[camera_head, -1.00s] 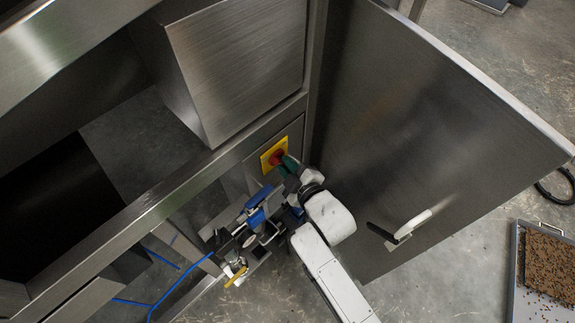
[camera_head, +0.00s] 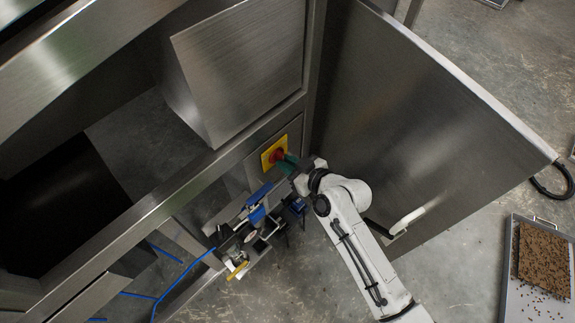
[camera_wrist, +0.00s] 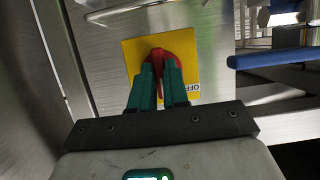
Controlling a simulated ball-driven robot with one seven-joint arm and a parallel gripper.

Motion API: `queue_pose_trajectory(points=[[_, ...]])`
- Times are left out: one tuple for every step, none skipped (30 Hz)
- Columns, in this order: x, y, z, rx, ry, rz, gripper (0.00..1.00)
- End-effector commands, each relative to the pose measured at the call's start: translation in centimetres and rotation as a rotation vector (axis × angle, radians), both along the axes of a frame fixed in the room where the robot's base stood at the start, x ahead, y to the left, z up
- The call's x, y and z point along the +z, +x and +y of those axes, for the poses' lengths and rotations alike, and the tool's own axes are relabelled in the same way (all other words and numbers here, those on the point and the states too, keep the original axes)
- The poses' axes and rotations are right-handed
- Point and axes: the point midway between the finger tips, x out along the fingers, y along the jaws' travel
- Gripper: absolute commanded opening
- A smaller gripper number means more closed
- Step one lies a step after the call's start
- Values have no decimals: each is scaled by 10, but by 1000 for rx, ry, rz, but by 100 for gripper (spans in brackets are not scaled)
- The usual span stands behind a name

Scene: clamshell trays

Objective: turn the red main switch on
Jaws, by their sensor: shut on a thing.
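The red main switch (camera_head: 277,156) is on a yellow plate (camera_head: 266,162) on the steel cabinet front. In the wrist view the red knob (camera_wrist: 174,52) stands out from the yellow plate (camera_wrist: 132,58), with "OFF" lettering at the plate's lower right. My gripper (camera_head: 285,162) is at the switch. Its green fingers (camera_wrist: 158,76) are shut on the red knob, one on each side, and hide part of it. I cannot tell the knob's exact angle.
An open steel door (camera_head: 410,130) with a white handle (camera_head: 408,220) stands right of my arm. Blue and metal valve parts (camera_head: 257,214) and a blue cable (camera_head: 180,277) lie left of my gripper. A tray of brown pellets (camera_head: 508,270) is on the floor at right.

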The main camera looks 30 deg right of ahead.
Motion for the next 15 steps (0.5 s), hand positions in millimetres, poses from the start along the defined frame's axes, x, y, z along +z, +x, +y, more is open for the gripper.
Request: queue_pose_trajectory(points=[[-3,0,0,0,43,12,0],[-3,1,0,0,72,21,0],[-3,1,-1,0,108,33,0],[-3,1,-1,-1,134,42,0],[-3,1,-1,-1,162,52,0],[-3,1,-2,0,198,62,0],[-3,1,-2,0,225,72,0],[-2,1,-2,-1,252,80,0],[-2,1,-2,-1,288,92,0],[-2,1,-2,-1,315,101,0],[-2,1,-2,0,341,110,0],[-2,1,-3,-1,376,122,0],[-3,1,-3,0,401,131,0],[-2,1,-2,0,427,138,0],[-3,1,-3,0,459,149,0]])
